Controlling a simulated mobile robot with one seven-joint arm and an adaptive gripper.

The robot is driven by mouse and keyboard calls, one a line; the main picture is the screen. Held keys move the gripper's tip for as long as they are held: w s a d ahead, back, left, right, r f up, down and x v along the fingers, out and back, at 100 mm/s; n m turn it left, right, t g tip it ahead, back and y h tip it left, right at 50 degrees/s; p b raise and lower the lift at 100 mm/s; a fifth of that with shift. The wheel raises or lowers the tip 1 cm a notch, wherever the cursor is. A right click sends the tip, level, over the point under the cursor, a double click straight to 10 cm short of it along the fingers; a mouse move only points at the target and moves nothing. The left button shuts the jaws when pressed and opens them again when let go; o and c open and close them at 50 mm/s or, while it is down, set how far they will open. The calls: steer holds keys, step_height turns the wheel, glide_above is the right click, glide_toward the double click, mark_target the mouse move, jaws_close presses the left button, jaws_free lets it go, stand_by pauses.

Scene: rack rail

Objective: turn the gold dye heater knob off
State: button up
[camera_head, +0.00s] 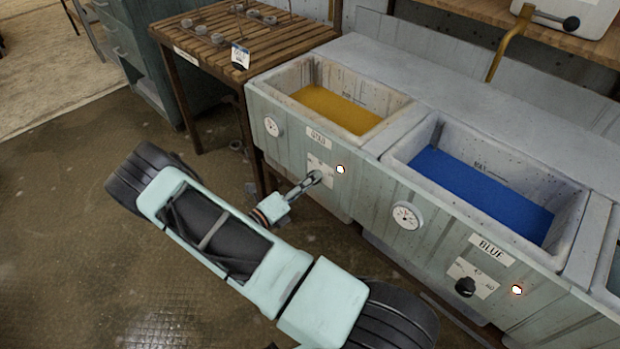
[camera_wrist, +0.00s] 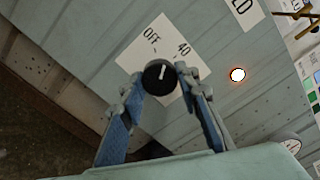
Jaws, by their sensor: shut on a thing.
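The gold dye heater knob (camera_wrist: 159,77) is black and round with a white pointer line, on a white plate (camera_wrist: 170,50) marked OFF and 40. In the wrist view its pointer lies between those two marks. My gripper (camera_wrist: 161,82) is shut on the knob, one blue-padded finger on each side. In the head view my gripper (camera_head: 316,178) reaches the front panel under the GOLD label and hides the knob. An orange-white lamp (camera_head: 340,169) glows right of the plate, and shows in the wrist view (camera_wrist: 237,75). The gold dye vat (camera_head: 340,108) is above.
The blue vat (camera_head: 480,190) is to the right, with its own black knob (camera_head: 465,286), lit lamp (camera_head: 516,289) and dial (camera_head: 407,215). Another dial (camera_head: 271,127) is left of the gold plate. A slatted wooden table (camera_head: 265,50) stands at the left end of the vats.

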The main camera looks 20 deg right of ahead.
steer(key=n+p, duration=0.1)
steer(key=n, duration=0.4)
steer(key=shift+n, duration=0.4)
stand_by(0.3)
steer(key=o, duration=1.2)
steer(key=shift+c, duration=0.2)
steer(key=v, duration=1.2)
steer(key=shift+r, duration=0.1)
